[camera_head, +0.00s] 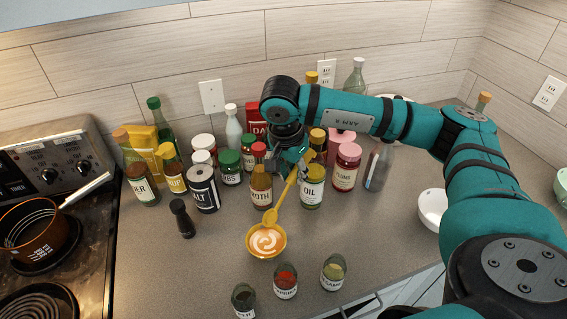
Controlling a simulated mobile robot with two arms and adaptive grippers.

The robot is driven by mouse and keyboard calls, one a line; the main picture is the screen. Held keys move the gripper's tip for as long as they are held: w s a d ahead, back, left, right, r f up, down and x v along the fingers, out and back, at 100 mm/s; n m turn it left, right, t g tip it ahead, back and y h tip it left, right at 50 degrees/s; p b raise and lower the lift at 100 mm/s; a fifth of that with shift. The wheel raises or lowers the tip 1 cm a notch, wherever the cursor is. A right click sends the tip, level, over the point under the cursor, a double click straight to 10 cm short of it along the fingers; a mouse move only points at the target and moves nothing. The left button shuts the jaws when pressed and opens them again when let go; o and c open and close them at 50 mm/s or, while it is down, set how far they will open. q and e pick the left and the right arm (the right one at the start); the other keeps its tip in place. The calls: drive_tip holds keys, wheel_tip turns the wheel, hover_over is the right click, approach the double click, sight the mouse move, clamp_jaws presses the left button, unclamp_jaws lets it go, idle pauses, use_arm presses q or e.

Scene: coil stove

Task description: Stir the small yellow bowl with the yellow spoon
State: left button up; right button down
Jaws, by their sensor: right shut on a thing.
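The small yellow bowl (251,241) stands on the grey counter near the middle and holds a pale liquid with an orange-brown swirl. The yellow spoon (284,192) slants down from my right gripper (295,163), with its head at the bowl's upper right rim. I cannot tell whether the spoon's head dips into the liquid. My right gripper is shut on the spoon's upper handle, above the bottles; its fingers are small and partly hidden by the wrist. My left gripper is not in view.
Bottles and jars crowd behind the bowl, including the oil jar (312,188) and broth bottle (261,184). Several small spice jars, one red (285,281), stand in front. A stove (92,235) with an orange pot (36,232) is at left. A white bowl (432,209) sits right.

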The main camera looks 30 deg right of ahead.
sight(288, 185)
drive_tip(key=shift+a+f, duration=0.1)
drive_tip(key=shift+f, duration=0.15)
drive_tip(key=shift+a+f, duration=0.1)
drive_tip(key=shift+f, duration=0.1)
drive_tip(key=shift+s+a+f+b, duration=0.15)
drive_tip(key=shift+a+f+b, duration=0.05)
drive_tip(key=shift+f+b, duration=0.35)
drive_tip(key=shift+a+f+b, duration=0.2)
drive_tip(key=shift+f, duration=0.35)
drive_tip(key=shift+a+f+b, duration=0.2)
drive_tip(key=shift+f, duration=0.3)
drive_tip(key=f+b, duration=0.2)
drive_tip(key=f, duration=0.1)
drive_tip(key=shift+s+a+b, duration=0.15)
drive_tip(key=shift+a+b, duration=0.05)
drive_tip(key=shift+b, duration=0.1)
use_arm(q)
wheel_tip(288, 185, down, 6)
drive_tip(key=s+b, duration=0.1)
use_arm(e)
drive_tip(key=shift+f, duration=0.65)
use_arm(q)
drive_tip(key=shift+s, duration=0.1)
